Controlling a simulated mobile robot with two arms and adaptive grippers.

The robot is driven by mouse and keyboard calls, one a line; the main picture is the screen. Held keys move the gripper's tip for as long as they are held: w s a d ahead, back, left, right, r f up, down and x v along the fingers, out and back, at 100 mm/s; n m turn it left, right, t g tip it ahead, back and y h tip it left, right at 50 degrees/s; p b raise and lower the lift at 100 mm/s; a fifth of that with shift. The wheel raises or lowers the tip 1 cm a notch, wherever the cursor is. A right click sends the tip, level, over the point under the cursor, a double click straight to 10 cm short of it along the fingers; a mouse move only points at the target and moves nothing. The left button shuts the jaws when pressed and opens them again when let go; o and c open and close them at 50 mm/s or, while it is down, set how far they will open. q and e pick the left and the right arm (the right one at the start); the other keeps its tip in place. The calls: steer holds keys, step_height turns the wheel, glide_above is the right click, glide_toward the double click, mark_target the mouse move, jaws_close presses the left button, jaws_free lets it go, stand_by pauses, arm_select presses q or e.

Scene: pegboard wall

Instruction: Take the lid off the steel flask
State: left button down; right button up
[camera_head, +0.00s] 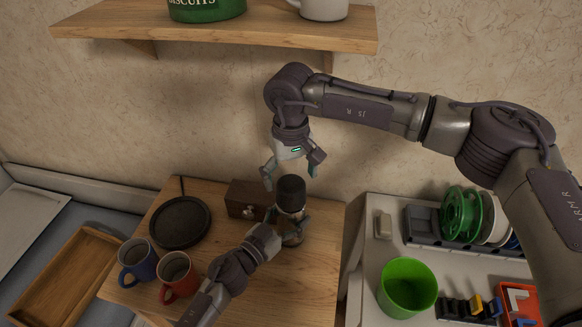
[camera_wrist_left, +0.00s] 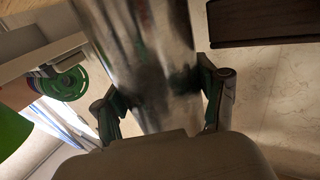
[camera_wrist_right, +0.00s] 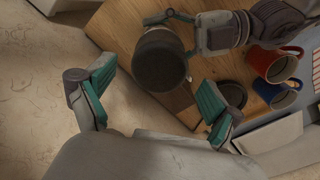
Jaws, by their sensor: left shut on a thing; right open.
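The steel flask (camera_head: 292,229) stands upright on the small wooden table, with its dark lid (camera_head: 291,190) on top. My left gripper (camera_head: 290,226) is shut around the flask's body; the left wrist view shows the shiny metal body (camera_wrist_left: 145,60) between its two fingers (camera_wrist_left: 160,105). My right gripper (camera_head: 290,178) is open and empty, pointing down just above the lid, its fingers spread to either side. In the right wrist view the round lid (camera_wrist_right: 160,60) lies beyond the open fingertips (camera_wrist_right: 155,95), apart from them.
A blue mug (camera_head: 136,260), a red mug (camera_head: 177,277) and a round black plate (camera_head: 180,222) share the table (camera_head: 318,290). A dark wooden box (camera_head: 243,197) stands behind. A wooden shelf (camera_head: 220,30) overhangs. A green cup (camera_head: 406,287) is on the right-hand bench.

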mark_target(291, 183)
steer(key=m, duration=0.4)
steer(key=shift+r+m, duration=0.2)
steer(key=shift+m, duration=0.1)
steer(key=m, duration=0.4)
steer(key=shift+r, duration=0.2)
steer(key=m, duration=0.4)
steer(key=shift+r+m, duration=0.2)
steer(key=shift+m, duration=0.2)
steer(key=m, duration=0.4)
steer(key=shift+r, duration=0.15)
steer(key=m, duration=0.4)
steer(key=shift+r, duration=0.2)
steer(key=m, duration=0.4)
steer(key=shift+r+m, duration=0.2)
steer(key=shift+m, duration=0.2)
steer(key=m, duration=0.7)
steer(key=shift+r, duration=0.3)
steer(key=shift+f, duration=4)
